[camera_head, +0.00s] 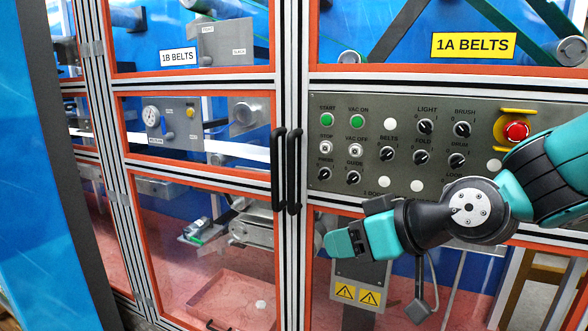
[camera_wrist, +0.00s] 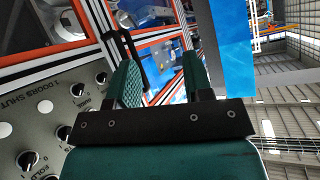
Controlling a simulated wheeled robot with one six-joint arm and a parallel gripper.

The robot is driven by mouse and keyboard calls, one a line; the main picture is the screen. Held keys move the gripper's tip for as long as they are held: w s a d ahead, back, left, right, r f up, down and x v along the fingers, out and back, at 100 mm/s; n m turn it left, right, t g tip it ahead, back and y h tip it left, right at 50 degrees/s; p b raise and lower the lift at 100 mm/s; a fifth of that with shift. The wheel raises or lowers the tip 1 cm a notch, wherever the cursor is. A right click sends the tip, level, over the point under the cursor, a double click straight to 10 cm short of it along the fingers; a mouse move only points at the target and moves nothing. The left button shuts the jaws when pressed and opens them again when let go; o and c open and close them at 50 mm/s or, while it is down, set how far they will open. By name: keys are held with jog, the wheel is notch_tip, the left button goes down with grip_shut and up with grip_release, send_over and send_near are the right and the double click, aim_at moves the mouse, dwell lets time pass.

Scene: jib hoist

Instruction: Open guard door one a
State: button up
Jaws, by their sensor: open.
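Guard door 1A (camera_head: 436,83) is the right-hand door, with an orange-edged clear window and a yellow "1A BELTS" label (camera_head: 473,45). It looks shut against the left door. Its black upright handle (camera_head: 295,172) is beside the left door's handle (camera_head: 279,172). My gripper (camera_head: 338,243) is in front of door 1A, below and to the right of the handles. In the wrist view, my gripper (camera_wrist: 160,72) is open, its two green fingers apart with no object held. A dark handle (camera_wrist: 134,60) shows beyond the left finger, partly hidden by it.
The left door, 1B (camera_head: 122,180), appears closed. A grey control panel (camera_head: 372,171) with buttons, knobs and a red emergency stop (camera_head: 517,131) is behind and above my arm. A blue panel (camera_head: 40,200) stands at the far left. A small grey box with yellow warning signs (camera_head: 357,292) is below my gripper.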

aim_at(293, 171)
jog(key=w+r+m+t, duration=0.1)
jog(key=w+r+t, duration=0.1)
jog(key=w+t, duration=0.75)
jog(key=shift+g+y, duration=0.5)
jog(key=shift+g, duration=0.45)
jog(key=p+x, duration=0.2)
jog(key=x, duration=0.4)
jog(key=p+x, duration=0.3)
jog(key=x, duration=0.4)
jog(key=d+p+x, duration=0.1)
jog(key=p+x, duration=0.2)
jog(key=x, duration=0.3)
jog(key=shift+w+a+f, duration=0.1)
jog(key=shift+w+a, duration=0.05)
jog(key=shift+w, duration=0.5)
grip_shut()
